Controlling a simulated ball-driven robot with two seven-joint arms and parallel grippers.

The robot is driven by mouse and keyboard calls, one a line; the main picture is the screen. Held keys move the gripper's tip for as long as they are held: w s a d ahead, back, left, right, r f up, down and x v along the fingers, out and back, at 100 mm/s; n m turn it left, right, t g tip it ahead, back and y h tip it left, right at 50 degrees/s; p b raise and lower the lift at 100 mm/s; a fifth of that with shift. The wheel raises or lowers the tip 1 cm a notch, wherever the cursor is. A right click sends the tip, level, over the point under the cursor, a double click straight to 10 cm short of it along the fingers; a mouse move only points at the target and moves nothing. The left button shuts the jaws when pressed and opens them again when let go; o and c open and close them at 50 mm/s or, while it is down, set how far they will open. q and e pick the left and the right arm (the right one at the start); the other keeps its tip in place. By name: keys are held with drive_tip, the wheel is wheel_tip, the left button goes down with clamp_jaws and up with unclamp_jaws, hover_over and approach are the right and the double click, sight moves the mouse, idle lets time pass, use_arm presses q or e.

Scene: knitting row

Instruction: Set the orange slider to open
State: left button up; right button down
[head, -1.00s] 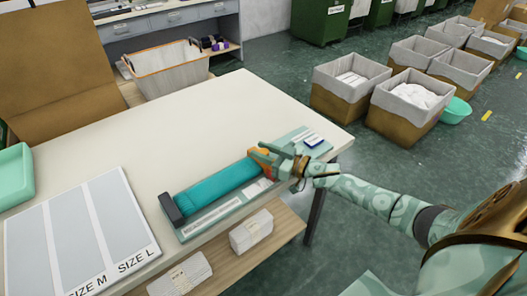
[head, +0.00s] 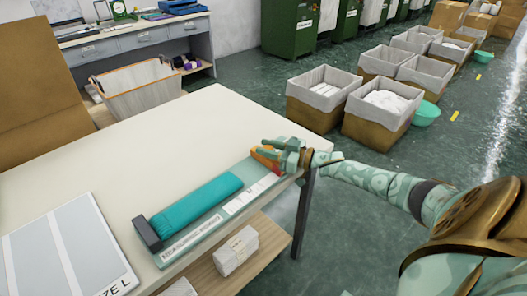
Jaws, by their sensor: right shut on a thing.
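The orange slider (head: 262,155) sits near the right end of a long pale teal board (head: 166,259) on the table. My right gripper (head: 277,157) is shut on the slider and hides part of it. A teal padded roll (head: 195,207) lies along the board, with a dark grey block (head: 147,233) at its left end. A gap shows between the roll's right end and the slider. A red patch (head: 276,168) shows beside the gripper. White printed strips (head: 238,203) run along the board's front; their words are too small to read. My left gripper is out of view.
The cream table (head: 130,150) is clear behind the board. A size chart (head: 70,250) lies at left. A white package (head: 236,251) rests on the wooden shelf below. A lined basket (head: 135,85) and several lined boxes (head: 318,95) stand beyond the table.

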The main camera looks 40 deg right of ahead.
drive_tip(key=c, duration=1.1)
unclamp_jaws()
drive_tip(key=shift+d, duration=0.35)
drive_tip(key=p+v, duration=0.3)
drive_tip(key=v, duration=1.3)
drive_tip(key=shift+s, duration=0.15)
